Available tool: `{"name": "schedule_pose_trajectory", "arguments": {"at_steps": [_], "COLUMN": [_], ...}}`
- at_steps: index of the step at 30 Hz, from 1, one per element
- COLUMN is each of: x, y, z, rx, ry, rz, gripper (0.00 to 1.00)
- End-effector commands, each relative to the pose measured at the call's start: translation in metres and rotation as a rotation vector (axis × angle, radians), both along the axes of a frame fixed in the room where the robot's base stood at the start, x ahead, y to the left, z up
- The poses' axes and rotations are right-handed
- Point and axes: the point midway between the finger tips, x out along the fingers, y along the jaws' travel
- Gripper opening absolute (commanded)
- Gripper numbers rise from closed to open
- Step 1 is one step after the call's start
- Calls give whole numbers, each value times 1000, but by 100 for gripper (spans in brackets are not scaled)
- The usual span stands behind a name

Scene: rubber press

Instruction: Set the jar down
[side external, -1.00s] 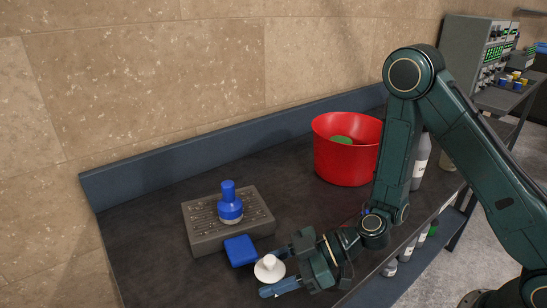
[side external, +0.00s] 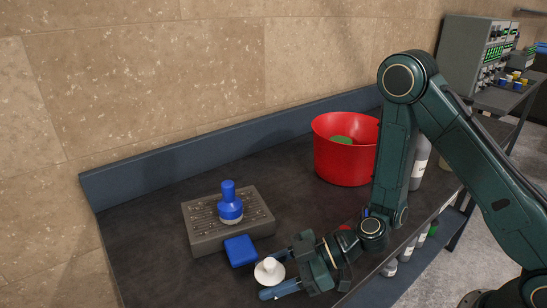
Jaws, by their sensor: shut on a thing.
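The jar (side external: 269,271) is a small white piece with a wide round rim and a narrower knob on top. It is upright at the front of the dark bench in the side external view. My gripper (side external: 274,275) is shut on it, with one finger on the far side and one on the near side. The fingers hide part of its edge. It is low over the bench top, and I cannot tell whether its base touches.
A blue square block (side external: 240,251) lies close behind the jar. A grey slotted stand (side external: 206,237) carries a blue knobbed piece (side external: 230,203). A red bucket (side external: 345,165) with something green inside stands farther back. The bench (side external: 160,260) is clear at left.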

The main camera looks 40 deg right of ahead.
Motion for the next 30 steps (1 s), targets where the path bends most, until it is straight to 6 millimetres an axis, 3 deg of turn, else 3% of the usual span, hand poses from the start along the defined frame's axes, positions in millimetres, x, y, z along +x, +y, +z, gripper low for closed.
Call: {"name": "schedule_pose_trajectory", "arguments": {"at_steps": [8,9,13,30], "x": [0,0,0,0], "y": [0,0,0,0], "z": [-4,-4,-4,3], "rx": [0,0,0,1], "ry": [0,0,-1,-3], "rz": [0,0,0,1], "gripper": [0,50,73,73]}}
